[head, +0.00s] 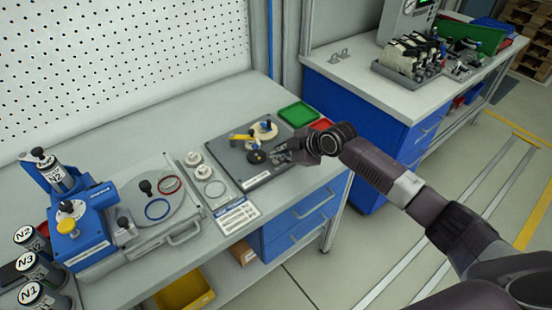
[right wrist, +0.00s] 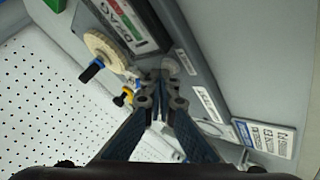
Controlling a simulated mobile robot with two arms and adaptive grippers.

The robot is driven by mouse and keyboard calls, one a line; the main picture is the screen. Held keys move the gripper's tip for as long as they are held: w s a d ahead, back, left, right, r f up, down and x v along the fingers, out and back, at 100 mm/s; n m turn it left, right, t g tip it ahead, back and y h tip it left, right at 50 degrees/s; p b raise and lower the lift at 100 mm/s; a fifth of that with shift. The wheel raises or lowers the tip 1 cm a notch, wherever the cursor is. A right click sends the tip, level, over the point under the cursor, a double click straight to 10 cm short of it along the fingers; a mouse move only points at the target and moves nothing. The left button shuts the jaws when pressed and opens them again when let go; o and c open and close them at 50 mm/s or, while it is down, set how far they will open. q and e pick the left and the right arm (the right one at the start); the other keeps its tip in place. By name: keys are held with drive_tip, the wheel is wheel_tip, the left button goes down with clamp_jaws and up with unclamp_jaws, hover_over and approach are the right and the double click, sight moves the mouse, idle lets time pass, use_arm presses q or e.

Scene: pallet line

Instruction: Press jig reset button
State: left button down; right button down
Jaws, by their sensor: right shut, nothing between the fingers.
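The jig (head: 249,179) is a dark grey plate on the bench in the head view. It carries a cream disc (head: 264,130), a yellow lever (head: 241,138) and a black round knob (head: 257,157). My right gripper (head: 284,156) is shut and empty, low over the jig's right part. In the right wrist view the closed fingertips (right wrist: 160,88) point at the jig plate (right wrist: 188,75), near a pale round part (right wrist: 171,66). I cannot tell whether this is the reset button, or whether the fingers touch it; they hide part of the area. My left gripper is out of view.
A green tray (head: 299,114) and a red tray (head: 321,125) lie behind the jig. A blue machine (head: 84,226) stands at the left. A printed card (head: 236,215) lies beside the jig. A perforated wall (head: 110,62) backs the bench.

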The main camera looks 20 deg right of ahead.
drive_tip(key=shift+r+p, duration=0.7)
drive_tip(key=shift+r, duration=0.2)
drive_tip(key=shift+r, duration=0.1)
wheel_tip(320, 180, up, 5)
drive_tip(key=p, duration=0.4)
idle(0.4)
